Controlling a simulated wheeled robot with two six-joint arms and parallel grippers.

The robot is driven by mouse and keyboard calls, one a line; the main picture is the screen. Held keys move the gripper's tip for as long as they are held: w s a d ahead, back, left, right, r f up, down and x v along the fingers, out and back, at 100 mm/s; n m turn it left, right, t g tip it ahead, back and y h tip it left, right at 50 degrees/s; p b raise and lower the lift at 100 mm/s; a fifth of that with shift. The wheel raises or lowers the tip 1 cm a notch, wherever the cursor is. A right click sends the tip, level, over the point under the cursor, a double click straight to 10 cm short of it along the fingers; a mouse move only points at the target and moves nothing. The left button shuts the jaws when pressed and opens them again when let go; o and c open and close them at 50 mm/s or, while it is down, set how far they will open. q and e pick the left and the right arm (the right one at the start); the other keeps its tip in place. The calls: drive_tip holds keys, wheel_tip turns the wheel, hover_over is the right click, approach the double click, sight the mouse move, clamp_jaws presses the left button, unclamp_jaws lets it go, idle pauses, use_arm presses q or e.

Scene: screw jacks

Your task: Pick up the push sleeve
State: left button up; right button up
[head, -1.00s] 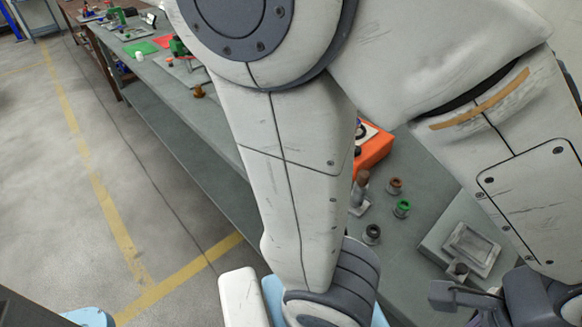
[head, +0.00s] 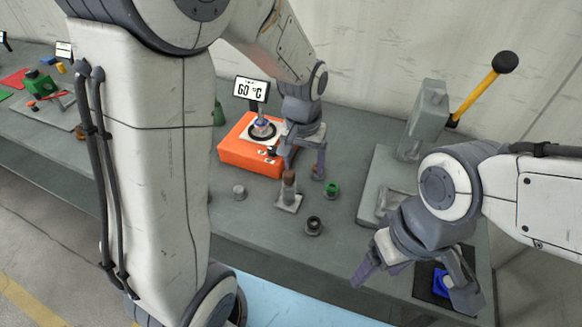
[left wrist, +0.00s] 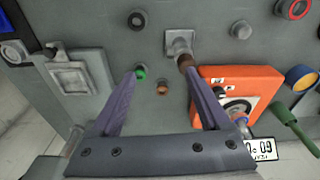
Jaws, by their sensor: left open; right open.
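The post with a brown top on a square grey base (head: 289,188) appears to be the push sleeve, though no label confirms it. It stands upright near the orange heater and also shows in the left wrist view (left wrist: 180,43). My left gripper (head: 304,160) is open above the parts, pointing down. In the left wrist view its right fingertip (left wrist: 164,76) is close to the brown top; contact cannot be told. A brown-ringed part (left wrist: 162,88) shows between its fingers, and a green-ringed part (head: 331,189) by the other fingertip. My right gripper (head: 415,284) is open and empty at the front right.
The orange heater (head: 240,156) with a 60 °C display (head: 251,89) stands behind the post. A grey press (head: 424,122) with a yellow lever (head: 480,90) and a blue piece (head: 440,284) are at right.

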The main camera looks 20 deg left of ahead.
use_arm(q)
drive_tip(key=n, duration=0.1)
hover_over(289, 181)
drive_tip(key=w, duration=0.2)
drive_tip(key=shift+s+f, duration=0.2)
drive_tip(key=shift+f, duration=0.45)
drive_tip(key=f, duration=0.3)
drive_tip(key=f+p, duration=0.1)
drive_tip(key=shift+w+a+f, duration=0.15)
drive_tip(key=shift+w+f, duration=0.15)
drive_tip(key=shift+f, duration=0.05)
drive_tip(key=f, duration=0.1)
drive_tip(key=f+p, duration=0.1)
drive_tip(key=f, duration=0.2)
drive_tip(key=shift+s+a+f, duration=0.15)
drive_tip(key=shift+s+f, duration=0.15)
drive_tip(key=shift+w+f+p, duration=0.1)
drive_tip(key=shift+f+p, duration=0.2)
drive_tip(key=shift+f, duration=0.2)
clamp_jaws()
